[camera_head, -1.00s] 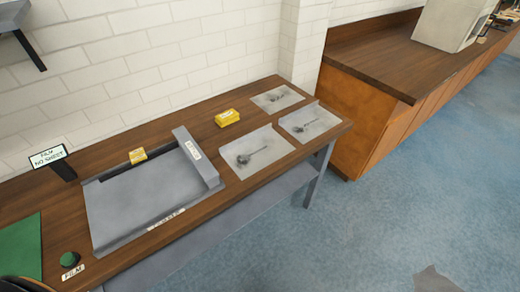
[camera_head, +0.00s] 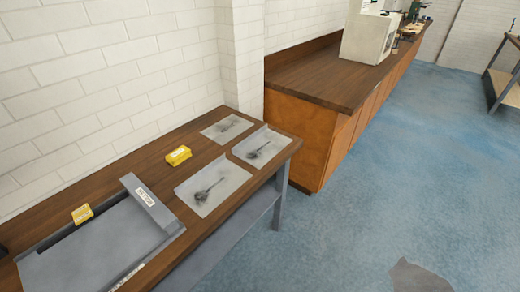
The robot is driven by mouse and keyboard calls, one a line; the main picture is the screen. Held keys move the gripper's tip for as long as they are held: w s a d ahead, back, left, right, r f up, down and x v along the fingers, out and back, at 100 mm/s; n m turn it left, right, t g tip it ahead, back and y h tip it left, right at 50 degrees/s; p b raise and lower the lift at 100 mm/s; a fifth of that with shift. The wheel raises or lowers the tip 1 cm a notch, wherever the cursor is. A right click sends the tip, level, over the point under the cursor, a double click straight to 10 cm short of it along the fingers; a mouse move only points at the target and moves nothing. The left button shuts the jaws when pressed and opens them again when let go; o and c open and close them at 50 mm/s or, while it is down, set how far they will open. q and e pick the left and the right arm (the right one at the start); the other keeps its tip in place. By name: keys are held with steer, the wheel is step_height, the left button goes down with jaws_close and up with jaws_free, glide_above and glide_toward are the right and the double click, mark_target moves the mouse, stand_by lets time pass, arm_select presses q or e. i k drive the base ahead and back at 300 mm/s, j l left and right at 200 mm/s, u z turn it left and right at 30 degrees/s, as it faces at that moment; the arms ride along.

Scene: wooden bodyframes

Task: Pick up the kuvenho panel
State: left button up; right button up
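Nothing in view is readably marked as the kuvenho panel, and I cannot tell whether it is here. Neither of my grippers shows in the head view. On the near wooden bench (camera_head: 190,240) are several flat grey pieces. A large grey tray-like sheet (camera_head: 90,255) with a raised, labelled bar (camera_head: 150,203) lies at the lower left, cut off by the picture edge. Three pale grey sheets, the front one (camera_head: 205,192), the right one (camera_head: 250,152) and the back one (camera_head: 222,130), each have a dark spoon-like shape on them.
Two yellow boxes (camera_head: 178,155) (camera_head: 82,213) sit on the bench. A long brown-topped cabinet (camera_head: 310,80) runs along the wall, with a white box-shaped unit (camera_head: 365,40) on it. Blue floor (camera_head: 400,180) lies open at right, with a grey patch (camera_head: 415,277) on it.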

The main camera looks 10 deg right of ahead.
mark_target(259, 148)
steer(key=u, duration=0.3)
steer(key=i+l+u, duration=0.2)
steer(key=u, duration=0.3)
steer(key=l+u, duration=0.45)
steer(key=i+l+u, duration=0.1)
steer(key=l+u, duration=0.4)
